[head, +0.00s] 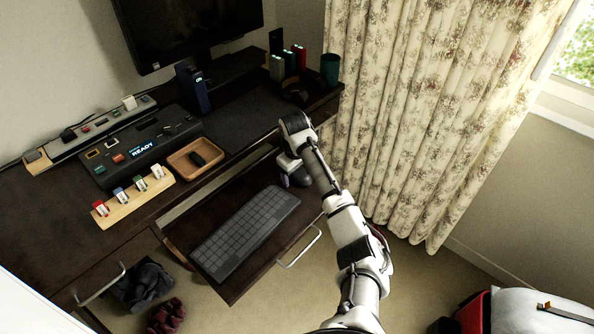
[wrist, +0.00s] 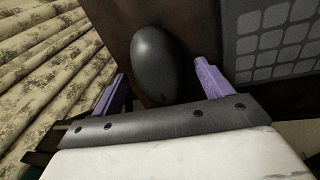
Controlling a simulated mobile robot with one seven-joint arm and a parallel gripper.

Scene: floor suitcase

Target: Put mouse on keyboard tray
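A dark, smooth, oval mouse (wrist: 153,62) shows between the fingers of my gripper (wrist: 160,82) in the wrist view. The purple fingers stand apart, with a gap between the mouse and each of them. The mouse is over the dark brown keyboard tray (wrist: 110,18); I cannot tell whether it touches the surface. The grey keyboard (wrist: 275,40) is just to its right. In the head view the keyboard (head: 246,232) lies on the pulled-out tray (head: 212,285). My gripper (head: 293,180) is low at the tray's far right end, and the mouse there is hidden.
A small wooden tray (head: 184,170) holding a dark oval object (head: 196,158) stands on the desk. The monitor (head: 190,30), a dock box (head: 140,150) and a card holder (head: 133,203) are also there. A curtain (head: 430,110) hangs close to my arm on the right.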

